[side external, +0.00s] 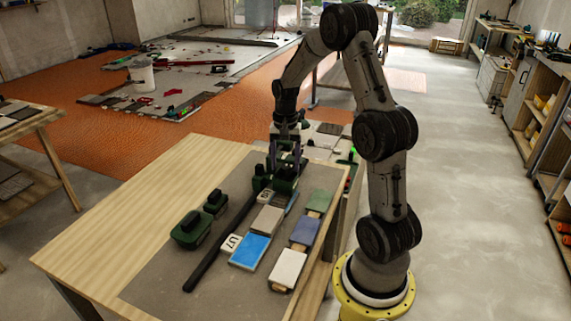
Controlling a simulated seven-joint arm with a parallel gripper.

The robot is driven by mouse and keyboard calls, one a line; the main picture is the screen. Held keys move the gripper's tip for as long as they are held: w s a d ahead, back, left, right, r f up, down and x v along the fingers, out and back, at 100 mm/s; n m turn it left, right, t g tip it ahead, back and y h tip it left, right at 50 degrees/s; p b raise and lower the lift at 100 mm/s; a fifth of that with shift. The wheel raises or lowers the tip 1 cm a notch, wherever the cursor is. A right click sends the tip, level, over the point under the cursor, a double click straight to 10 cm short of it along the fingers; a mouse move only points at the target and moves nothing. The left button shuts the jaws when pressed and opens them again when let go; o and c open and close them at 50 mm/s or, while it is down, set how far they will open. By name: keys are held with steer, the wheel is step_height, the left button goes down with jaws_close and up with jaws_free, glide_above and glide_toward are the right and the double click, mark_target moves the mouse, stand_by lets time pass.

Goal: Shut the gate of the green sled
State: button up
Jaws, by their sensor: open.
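A dark green device (287,184), which looks like the green sled, sits at the far end of a row of tiles on the table. My gripper (286,165) points down right over it, with its fingers apart. I cannot tell whether the fingers touch it. The sled's gate is too small and too hidden by the gripper to make out, so its position does not show.
A long black bar (222,246) runs along the tile row. A blue tile (250,251) and a beige tile (268,219) lie beside it. Two dark green tools (191,232) stand left of the bar. White (288,267), blue-violet (305,232) and green (319,201) tiles lie right. The table's left side (135,222) is clear.

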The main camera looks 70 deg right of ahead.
steer(key=shift+f, duration=0.35)
jaws_close()
